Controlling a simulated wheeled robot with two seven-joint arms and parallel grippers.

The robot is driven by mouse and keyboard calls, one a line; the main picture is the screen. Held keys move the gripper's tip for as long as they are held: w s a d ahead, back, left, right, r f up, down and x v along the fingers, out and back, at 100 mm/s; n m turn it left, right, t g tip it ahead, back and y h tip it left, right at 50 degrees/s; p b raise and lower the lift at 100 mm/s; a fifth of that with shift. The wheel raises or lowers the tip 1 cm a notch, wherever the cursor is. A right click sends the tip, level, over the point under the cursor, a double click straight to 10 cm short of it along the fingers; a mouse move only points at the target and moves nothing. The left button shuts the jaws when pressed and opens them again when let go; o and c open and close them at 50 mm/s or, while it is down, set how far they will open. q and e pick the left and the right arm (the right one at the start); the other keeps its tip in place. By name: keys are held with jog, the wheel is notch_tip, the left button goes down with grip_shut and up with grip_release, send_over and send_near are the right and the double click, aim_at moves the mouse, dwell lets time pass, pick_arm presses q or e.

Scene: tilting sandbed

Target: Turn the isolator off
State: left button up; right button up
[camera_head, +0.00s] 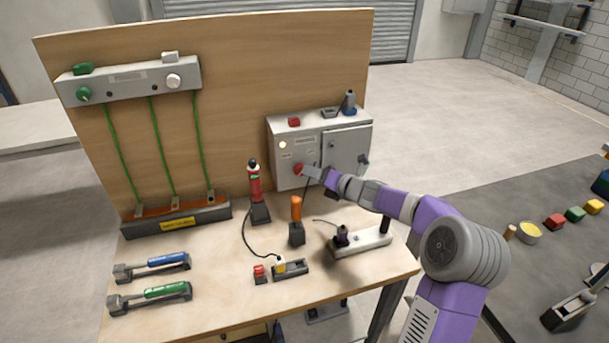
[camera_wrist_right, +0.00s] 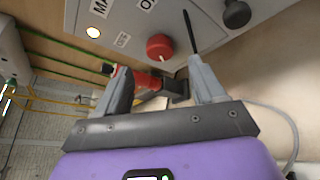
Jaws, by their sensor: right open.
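A grey cabinet (camera_head: 290,147) stands at the right end of the bench, against the wooden board. The red isolator knob (camera_head: 299,169) is low on its left front face. My right gripper (camera_head: 313,173) is open in front of the cabinet, close to the knob. In its wrist view the fingers (camera_wrist_right: 157,70) are apart with nothing held; contact with the knob cannot be told. My left gripper is not in view.
A red-handled tool (camera_head: 254,182) and an orange-handled tool (camera_head: 296,210) stand on the bench left of my right arm. A white socket block (camera_head: 365,243) lies below the arm. A lit lamp (camera_head: 282,145) shows on the cabinet. The bench's front left holds two torque-wrench-like tools (camera_head: 152,266).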

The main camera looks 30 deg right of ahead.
aim_at(300, 169)
jog(key=x, duration=0.6)
jog(key=shift+c, duration=0.3)
jog(key=c, duration=1)
